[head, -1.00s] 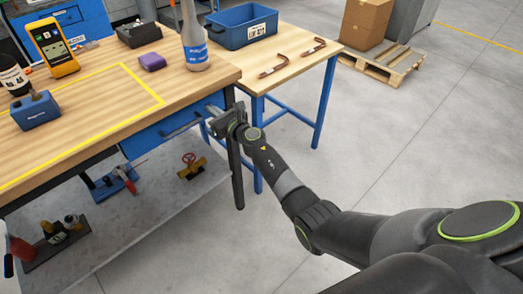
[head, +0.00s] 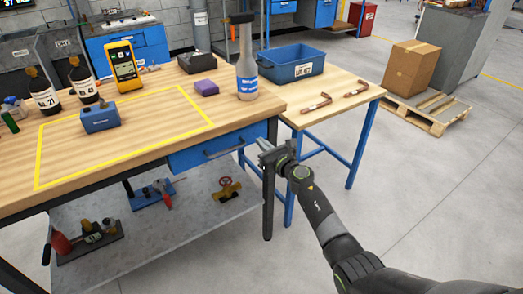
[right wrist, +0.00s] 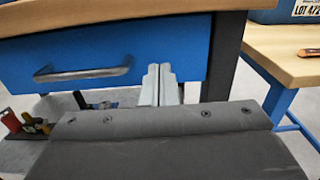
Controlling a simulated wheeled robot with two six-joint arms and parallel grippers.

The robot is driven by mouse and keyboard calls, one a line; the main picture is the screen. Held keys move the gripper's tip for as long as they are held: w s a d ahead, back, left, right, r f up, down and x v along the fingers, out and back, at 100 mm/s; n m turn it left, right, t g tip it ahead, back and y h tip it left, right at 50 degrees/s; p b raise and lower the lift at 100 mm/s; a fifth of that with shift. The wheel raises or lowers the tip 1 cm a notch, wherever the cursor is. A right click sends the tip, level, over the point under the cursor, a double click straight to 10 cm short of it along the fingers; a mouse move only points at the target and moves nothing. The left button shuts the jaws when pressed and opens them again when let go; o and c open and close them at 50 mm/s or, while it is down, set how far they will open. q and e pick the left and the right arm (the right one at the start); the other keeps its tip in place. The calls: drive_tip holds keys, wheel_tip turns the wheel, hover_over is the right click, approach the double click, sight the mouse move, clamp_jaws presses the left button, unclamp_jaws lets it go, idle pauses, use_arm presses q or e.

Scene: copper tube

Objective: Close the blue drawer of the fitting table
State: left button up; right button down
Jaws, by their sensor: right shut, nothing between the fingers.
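The blue drawer (head: 215,146) sits under the front edge of the fitting table (head: 150,158), near its right end. Its front and grey bar handle (head: 236,147) face me. The right wrist view shows the drawer front (right wrist: 108,50) and handle (right wrist: 82,74) close up. I cannot tell whether the drawer stands slightly out. My right gripper (head: 262,146) is shut and empty at the right end of the drawer front. In the right wrist view its fingers (right wrist: 160,82) are together, right of the handle, before the drawer's right part; contact is unclear. My left gripper is not in view.
A side table (head: 325,110) with a blue bin (head: 291,65) adjoins at the right. A lower shelf (head: 180,215) holds valves and tools.

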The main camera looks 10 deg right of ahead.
use_arm(q)
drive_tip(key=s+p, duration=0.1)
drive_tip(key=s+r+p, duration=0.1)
drive_tip(key=p, duration=0.1)
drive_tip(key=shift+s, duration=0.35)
use_arm(e)
drive_tip(key=v, duration=0.9)
drive_tip(key=shift+s+d, duration=0.15)
drive_tip(key=shift+s, duration=0.2)
